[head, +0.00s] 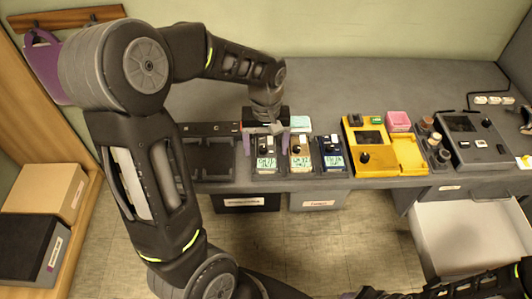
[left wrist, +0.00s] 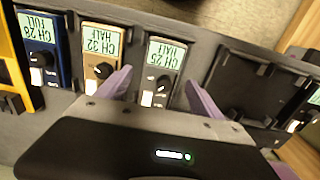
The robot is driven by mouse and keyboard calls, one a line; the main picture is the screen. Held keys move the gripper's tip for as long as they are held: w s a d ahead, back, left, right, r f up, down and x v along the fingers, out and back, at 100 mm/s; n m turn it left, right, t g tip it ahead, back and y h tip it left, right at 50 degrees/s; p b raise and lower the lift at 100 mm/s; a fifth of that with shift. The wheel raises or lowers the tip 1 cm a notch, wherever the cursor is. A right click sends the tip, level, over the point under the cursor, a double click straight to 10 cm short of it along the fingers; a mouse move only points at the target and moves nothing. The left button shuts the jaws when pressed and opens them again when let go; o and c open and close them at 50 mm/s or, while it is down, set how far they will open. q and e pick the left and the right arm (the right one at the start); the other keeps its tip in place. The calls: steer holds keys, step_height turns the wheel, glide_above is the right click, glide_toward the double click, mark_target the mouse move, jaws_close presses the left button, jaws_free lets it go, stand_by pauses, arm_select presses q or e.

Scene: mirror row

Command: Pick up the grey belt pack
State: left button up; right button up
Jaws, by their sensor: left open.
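In the left wrist view the grey pack (left wrist: 166,54) has a display reading CH 25 HALF and a black knob. My left gripper (head: 266,147) is over it, open, with purple fingers. In the left wrist view the fingers of the gripper (left wrist: 159,78) lie on either side of the pack's lower part, with nothing clearly gripped. Whether they touch it, I cannot tell. My right gripper is not clearly visible.
A tan pack (head: 299,162) and a blue pack (head: 332,160) stand close by on the right. An empty dark tray (head: 208,158) is on the left. A yellow unit (head: 405,150) and a grey console (head: 475,140) are further right.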

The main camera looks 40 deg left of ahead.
arm_select(q)
steer(key=shift+f, duration=0.9)
steer(key=c, duration=1.6)
steer(key=shift+r, duration=0.15)
step_height(320, 180, up, 10)
steer(key=shift+f, duration=0.1)
